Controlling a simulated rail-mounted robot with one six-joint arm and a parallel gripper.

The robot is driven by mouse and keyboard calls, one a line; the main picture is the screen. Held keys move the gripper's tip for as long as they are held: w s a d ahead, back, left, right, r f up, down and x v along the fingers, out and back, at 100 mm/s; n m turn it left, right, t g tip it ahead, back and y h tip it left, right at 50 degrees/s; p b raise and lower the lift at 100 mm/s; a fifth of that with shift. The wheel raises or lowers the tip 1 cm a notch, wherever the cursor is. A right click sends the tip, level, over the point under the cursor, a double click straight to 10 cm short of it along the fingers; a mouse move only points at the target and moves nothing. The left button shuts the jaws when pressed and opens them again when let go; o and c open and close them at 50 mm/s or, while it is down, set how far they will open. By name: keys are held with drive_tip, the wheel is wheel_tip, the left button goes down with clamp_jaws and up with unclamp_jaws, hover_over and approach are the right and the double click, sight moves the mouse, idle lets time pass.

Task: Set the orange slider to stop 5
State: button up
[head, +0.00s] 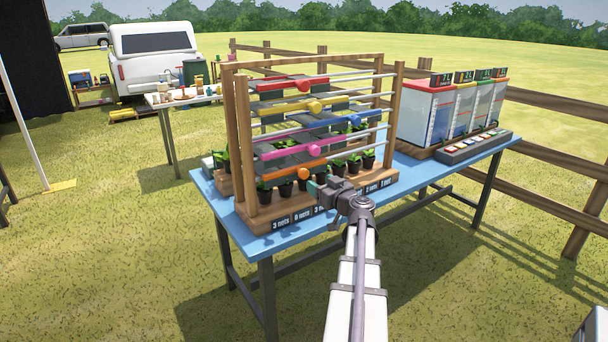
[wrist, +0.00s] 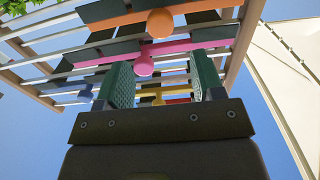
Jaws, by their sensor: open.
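The orange slider (head: 304,173) has a round knob and sits on the lowest rail of the wooden frame (head: 240,150), left of the rail's middle in the head view. In the wrist view its knob (wrist: 160,22) is near the top, beyond the fingertips. My gripper (head: 316,185) is in front of the frame, near the orange knob, open. In the wrist view its two green-padded fingers stand apart, with nothing gripped between them. I cannot tell whether a finger touches the knob. The front board (head: 285,219) carries net labels, some hidden behind my arm.
Above are pink (head: 313,150), blue (head: 309,121), yellow (head: 314,106) and red (head: 303,85) sliders at differing positions. Potted plants (head: 354,164) stand below the rails. The frame is on a blue table (head: 262,244), beside white boxes (head: 414,110) and a button panel (head: 474,146).

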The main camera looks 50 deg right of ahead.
sight(306, 174)
drive_tip(key=x, duration=0.9)
drive_tip(key=shift+w, duration=0.25)
drive_tip(key=shift+c, duration=0.3)
clamp_jaws()
